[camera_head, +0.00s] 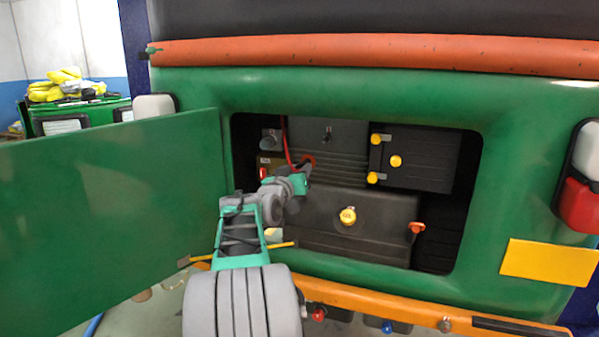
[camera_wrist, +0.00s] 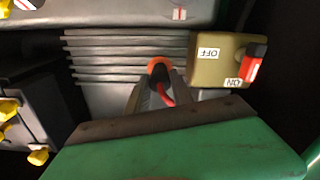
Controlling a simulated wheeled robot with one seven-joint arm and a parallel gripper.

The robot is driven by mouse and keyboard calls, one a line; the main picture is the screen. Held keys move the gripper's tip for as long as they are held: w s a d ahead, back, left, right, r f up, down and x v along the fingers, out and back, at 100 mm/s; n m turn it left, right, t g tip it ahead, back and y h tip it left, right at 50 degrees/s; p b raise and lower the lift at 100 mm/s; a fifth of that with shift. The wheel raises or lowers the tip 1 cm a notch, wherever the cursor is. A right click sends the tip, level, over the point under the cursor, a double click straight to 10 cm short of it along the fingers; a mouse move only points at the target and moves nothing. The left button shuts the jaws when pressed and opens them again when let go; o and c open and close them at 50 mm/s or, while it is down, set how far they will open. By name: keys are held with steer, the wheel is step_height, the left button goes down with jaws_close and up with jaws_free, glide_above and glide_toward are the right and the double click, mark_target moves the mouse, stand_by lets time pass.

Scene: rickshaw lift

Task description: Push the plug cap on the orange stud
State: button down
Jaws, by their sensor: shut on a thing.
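My gripper (camera_wrist: 157,92) is inside the open engine bay, its fingers pointing at the ribbed dark engine block. It is shut on the plug cap, which is mostly hidden between the fingers; a red cable (camera_wrist: 165,94) comes out there. The same cable (camera_head: 286,142) hangs down from above in the head view. An orange ring (camera_wrist: 158,63) shows right at the fingertips against the block, and it also shows in the head view (camera_head: 309,159). The stud itself is hidden behind the fingers, so I cannot tell whether the cap touches it.
A tan ON/OFF switch box (camera_wrist: 218,62) with a red lever stands close beside the fingers. A black box (camera_head: 425,160) with yellow knobs is at the right of the bay. The open green door (camera_head: 110,215) stands left of my arm.

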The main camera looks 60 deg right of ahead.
steer(key=shift+d, duration=0.1)
steer(key=c, duration=1)
jaws_free()
steer(key=shift+c, duration=0.2)
steer(key=shift+c, duration=0.6)
steer(key=s+a+b, duration=0.1)
steer(key=a+b, duration=0.4)
steer(key=a, duration=0.3)
steer(key=shift+s, duration=0.1)
